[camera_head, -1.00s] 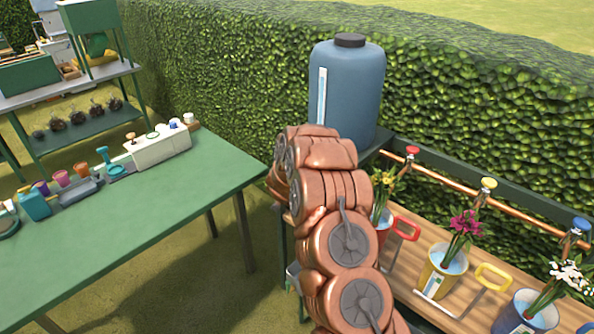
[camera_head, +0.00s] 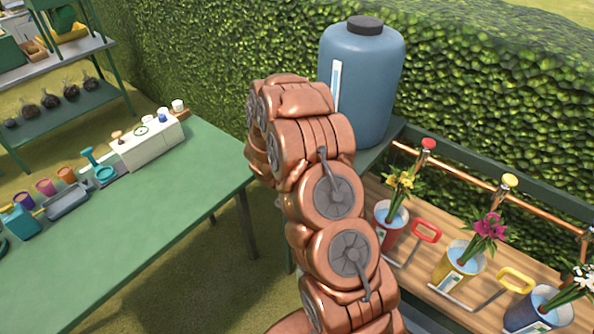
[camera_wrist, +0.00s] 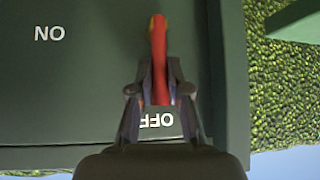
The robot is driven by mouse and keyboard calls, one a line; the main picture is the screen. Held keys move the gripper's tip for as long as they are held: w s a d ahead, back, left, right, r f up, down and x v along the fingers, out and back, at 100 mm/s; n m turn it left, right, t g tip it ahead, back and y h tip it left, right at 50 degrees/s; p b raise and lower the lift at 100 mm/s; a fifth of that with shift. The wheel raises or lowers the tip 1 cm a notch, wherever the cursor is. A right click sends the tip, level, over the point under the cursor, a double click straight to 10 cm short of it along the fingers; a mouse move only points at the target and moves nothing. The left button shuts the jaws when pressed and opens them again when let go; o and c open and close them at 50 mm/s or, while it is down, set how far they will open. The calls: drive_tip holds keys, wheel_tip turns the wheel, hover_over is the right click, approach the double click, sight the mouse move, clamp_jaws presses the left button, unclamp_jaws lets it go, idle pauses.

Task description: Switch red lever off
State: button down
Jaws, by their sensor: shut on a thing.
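The lever lies in front of a dark green panel (camera_wrist: 75,95). A white OFF label (camera_wrist: 157,120), upside down in the picture, sits between my fingers at the lever's lower end. An upside-down ON label (camera_wrist: 49,34) is at the upper left, away from the lever. In the head view my gripper and the lever do not show.
A green table (camera_head: 150,220) with small pots and tools stands left. A blue tank (camera_head: 365,85) stands behind my arm. A wooden bench (camera_head: 410,265) at right holds a red pot (camera_head: 386,235), a yellow pot (camera_head: 447,268) and a blue pot (camera_head: 522,318) with flowers. A hedge (camera_head: 225,60) runs behind.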

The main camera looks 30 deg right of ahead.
idle(0.4)
drive_tip(key=c, duration=1.1)
unclamp_jaws()
drive_tip(key=shift+v, duration=6)
drive_tip(key=shift+w, duration=0.1)
